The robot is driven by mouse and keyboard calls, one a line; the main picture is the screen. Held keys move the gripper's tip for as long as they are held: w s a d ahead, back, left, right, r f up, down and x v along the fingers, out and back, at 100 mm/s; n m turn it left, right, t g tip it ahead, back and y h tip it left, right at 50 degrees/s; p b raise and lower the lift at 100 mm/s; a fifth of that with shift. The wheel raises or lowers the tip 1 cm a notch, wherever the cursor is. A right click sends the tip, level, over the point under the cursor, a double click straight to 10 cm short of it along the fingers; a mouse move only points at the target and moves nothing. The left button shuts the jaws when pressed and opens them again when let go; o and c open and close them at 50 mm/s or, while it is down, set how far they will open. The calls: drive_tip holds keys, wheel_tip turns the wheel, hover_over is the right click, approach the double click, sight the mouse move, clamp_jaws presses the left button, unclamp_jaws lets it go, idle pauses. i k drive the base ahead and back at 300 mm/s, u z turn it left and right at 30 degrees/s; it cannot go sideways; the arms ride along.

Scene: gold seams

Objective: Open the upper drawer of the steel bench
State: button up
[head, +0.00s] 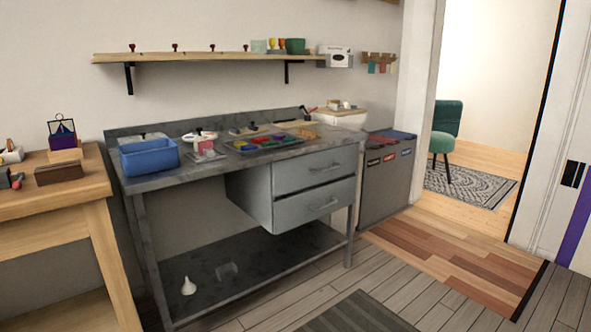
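The steel bench (190,180) stands against the wall in the middle of the head view. Under its right side hangs a grey two-drawer unit. The upper drawer (300,175) is closed, with its front above the lower drawer and a bar handle (325,168) towards its right. The lower drawer (300,208) also looks closed and has a similar handle (323,203). My gripper is not in view, so its distance from the drawer cannot be told.
A blue bin (149,157) and a tray of coloured items (267,147) sit on the bench top. A wooden table (75,190) stands left, a grey sorting cabinet (385,187) right. Floor in front is clear, with a dark mat (357,315). A doorway opens right.

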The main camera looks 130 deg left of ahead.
sight(289, 175)
drive_tip(key=u, duration=4.5)
drive_tip(key=i, duration=1.95)
drive_tip(key=z, duration=0.85)
drive_tip(key=i, duration=0.6)
drive_tip(key=z, duration=0.45)
